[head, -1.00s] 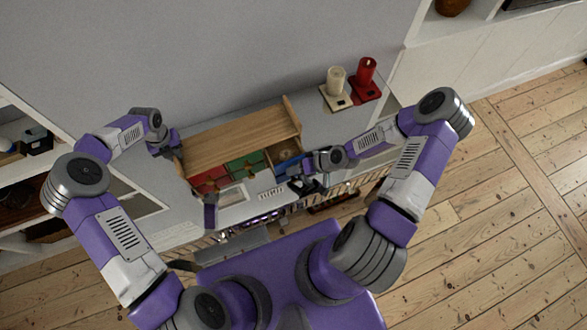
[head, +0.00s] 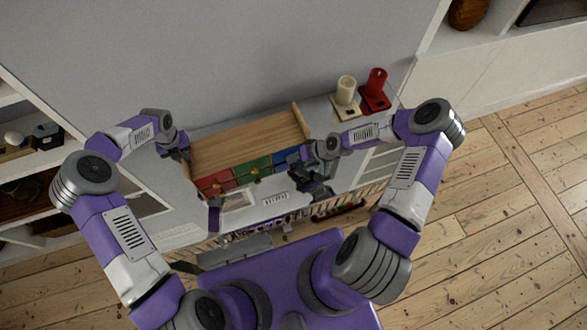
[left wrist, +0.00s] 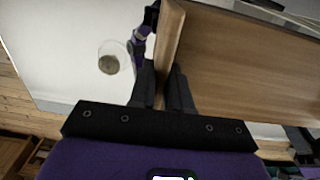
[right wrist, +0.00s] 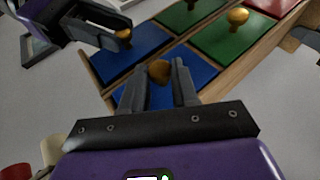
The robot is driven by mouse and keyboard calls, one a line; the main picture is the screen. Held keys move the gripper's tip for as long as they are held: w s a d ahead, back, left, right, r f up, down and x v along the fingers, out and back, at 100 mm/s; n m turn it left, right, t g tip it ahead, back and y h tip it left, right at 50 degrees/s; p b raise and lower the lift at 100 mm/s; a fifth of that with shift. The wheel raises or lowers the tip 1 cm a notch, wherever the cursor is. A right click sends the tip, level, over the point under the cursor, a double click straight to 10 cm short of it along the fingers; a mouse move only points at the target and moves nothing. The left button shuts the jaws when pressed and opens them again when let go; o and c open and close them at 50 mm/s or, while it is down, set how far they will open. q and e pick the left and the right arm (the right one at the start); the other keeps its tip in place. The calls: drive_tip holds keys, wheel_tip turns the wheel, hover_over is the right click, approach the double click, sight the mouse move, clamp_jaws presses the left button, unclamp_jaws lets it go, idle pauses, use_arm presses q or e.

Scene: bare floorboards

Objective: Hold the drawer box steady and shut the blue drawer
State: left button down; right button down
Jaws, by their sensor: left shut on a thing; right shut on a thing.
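The wooden drawer box (head: 248,143) stands on a white-grey surface, its row of red, green and blue fronts facing me. The blue drawer (head: 285,157) now looks level with the green front (head: 255,165) beside it. My left gripper (head: 182,153) is shut on the box's left side panel; in the left wrist view its fingers (left wrist: 161,75) sit on both sides of that panel. My right gripper (head: 308,168) is at the blue end. In the right wrist view its fingers (right wrist: 160,70) are shut on a gold knob on a blue front (right wrist: 195,70).
A pale frame-like item (head: 238,198) lies in front of the red and green fronts. Shelves line the left edge; open floorboards lie to the right.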

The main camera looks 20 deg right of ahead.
drive_tip(key=shift+w, duration=0.45)
drive_tip(key=c, duration=0.8)
unclamp_jaws()
drive_tip(key=shift+c, duration=0.2)
use_arm(q)
drive_tip(key=shift+d, duration=0.1)
use_arm(e)
drive_tip(key=v, duration=1.2)
drive_tip(key=shift+a, duration=0.1)
use_arm(q)
drive_tip(key=c, duration=1)
unclamp_jaws()
